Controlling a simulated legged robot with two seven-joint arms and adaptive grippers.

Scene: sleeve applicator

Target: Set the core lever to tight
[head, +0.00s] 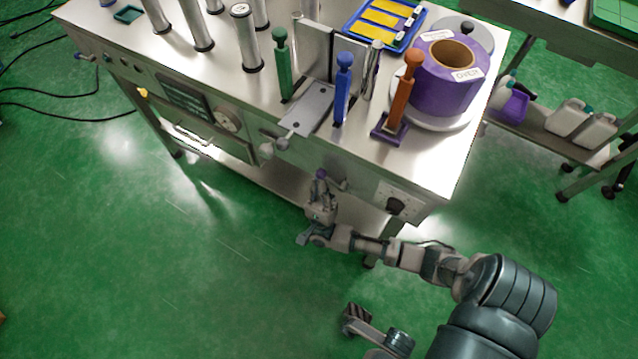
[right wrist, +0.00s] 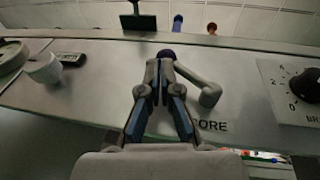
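The core lever is a grey bent arm with a purple knob (head: 321,174) on the front panel of the steel machine. In the right wrist view its arm runs from a rounded hub (right wrist: 208,95) up and left to the knob (right wrist: 166,53), above the printed word CORE. My right gripper (head: 319,194) is at the lever. In the right wrist view its fingertips (right wrist: 161,66) come together at the knob and look closed on it. The fingers hide part of the knob. No tight marking is readable.
Above stand green, blue and orange handles and a purple roll (head: 445,90). The green floor (head: 200,280) in front is clear.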

